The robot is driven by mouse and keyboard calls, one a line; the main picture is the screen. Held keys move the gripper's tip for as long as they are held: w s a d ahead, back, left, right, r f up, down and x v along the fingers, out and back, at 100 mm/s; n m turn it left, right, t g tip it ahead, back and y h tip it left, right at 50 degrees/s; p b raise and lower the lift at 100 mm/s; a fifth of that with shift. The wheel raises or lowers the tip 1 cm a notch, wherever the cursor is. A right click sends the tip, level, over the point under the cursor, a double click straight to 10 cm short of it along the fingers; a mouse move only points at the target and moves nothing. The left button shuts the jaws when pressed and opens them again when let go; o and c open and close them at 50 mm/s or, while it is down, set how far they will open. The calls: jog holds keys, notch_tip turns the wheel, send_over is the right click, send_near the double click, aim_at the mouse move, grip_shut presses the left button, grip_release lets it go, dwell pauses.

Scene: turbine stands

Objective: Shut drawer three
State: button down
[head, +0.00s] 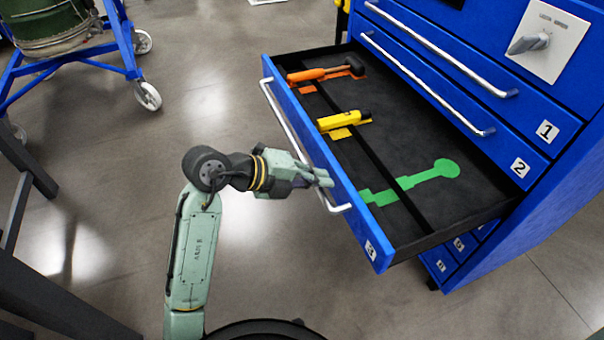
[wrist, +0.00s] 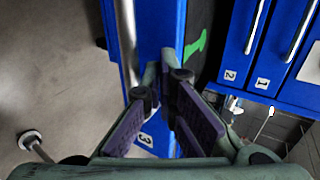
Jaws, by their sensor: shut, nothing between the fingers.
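Drawer three (head: 375,225) is a blue drawer pulled well out of the blue cabinet. Its front carries a long silver handle (head: 285,125) and a number label, which reads 3 in the wrist view (wrist: 146,139). My gripper (head: 327,180) is shut and empty, at the outer side of the drawer front near the handle's lower end. In the wrist view the closed fingertips (wrist: 168,72) lie over the blue front, beside the handle (wrist: 126,45). I cannot tell whether they touch it.
In the drawer are an orange-handled hammer (head: 325,72), a yellow tool (head: 343,121) and an empty green tool outline (head: 420,182). Drawers one (head: 545,131) and two (head: 519,167) above are shut. A blue wheeled stand (head: 125,40) is at upper left.

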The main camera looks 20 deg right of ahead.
aim_at(447, 152)
jog(key=shift+d+f, duration=0.35)
jog(key=shift+d, duration=0.25)
jog(key=shift+d, duration=0.25)
jog(key=d+b, duration=0.1)
jog(key=d, duration=1)
jog(key=w+d+b, duration=0.1)
jog(key=d, duration=1.1)
jog(key=d+b, duration=0.2)
jog(key=d, duration=0.9)
jog(key=shift+w+d, duration=0.15)
jog(key=shift+d, duration=0.25)
jog(key=shift+r, duration=0.15)
